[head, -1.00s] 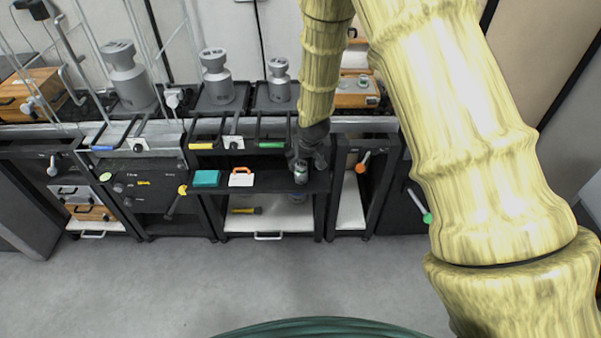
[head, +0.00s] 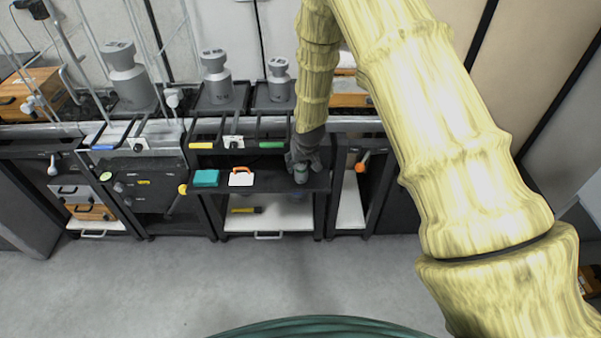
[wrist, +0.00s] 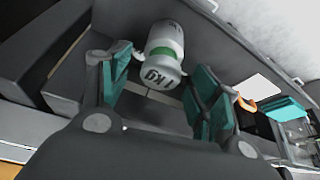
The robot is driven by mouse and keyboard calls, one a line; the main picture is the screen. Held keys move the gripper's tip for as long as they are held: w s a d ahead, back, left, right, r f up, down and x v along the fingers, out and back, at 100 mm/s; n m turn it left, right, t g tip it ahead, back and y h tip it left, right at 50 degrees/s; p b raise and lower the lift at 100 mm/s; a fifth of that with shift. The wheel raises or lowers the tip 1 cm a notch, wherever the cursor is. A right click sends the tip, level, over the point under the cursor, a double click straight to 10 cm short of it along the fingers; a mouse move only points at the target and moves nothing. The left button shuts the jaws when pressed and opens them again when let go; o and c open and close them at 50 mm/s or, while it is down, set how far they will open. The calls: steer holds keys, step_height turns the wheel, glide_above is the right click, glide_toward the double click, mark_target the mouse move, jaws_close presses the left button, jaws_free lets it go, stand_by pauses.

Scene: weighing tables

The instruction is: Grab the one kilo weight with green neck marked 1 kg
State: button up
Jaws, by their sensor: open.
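The one kilo weight (wrist: 158,68) is a small grey metal weight with a green neck band, and its 1KG mark shows in the wrist view. In the head view the weight (head: 302,171) stands near the right end of the black shelf (head: 265,182), partly covered by my gripper (head: 303,160). In the wrist view my gripper (wrist: 162,77) is open, with one teal-padded finger on each side of the weight. I cannot tell whether either finger touches it.
A teal box (head: 206,178) and a white block with an orange handle (head: 241,177) stand left of the weight on the shelf. Larger grey weights (head: 216,78) stand on the upper level. Shelf frame posts (head: 321,212) are close on the right.

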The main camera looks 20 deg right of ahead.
jaws_close()
steer(key=shift+r, duration=0.1)
stand_by(0.4)
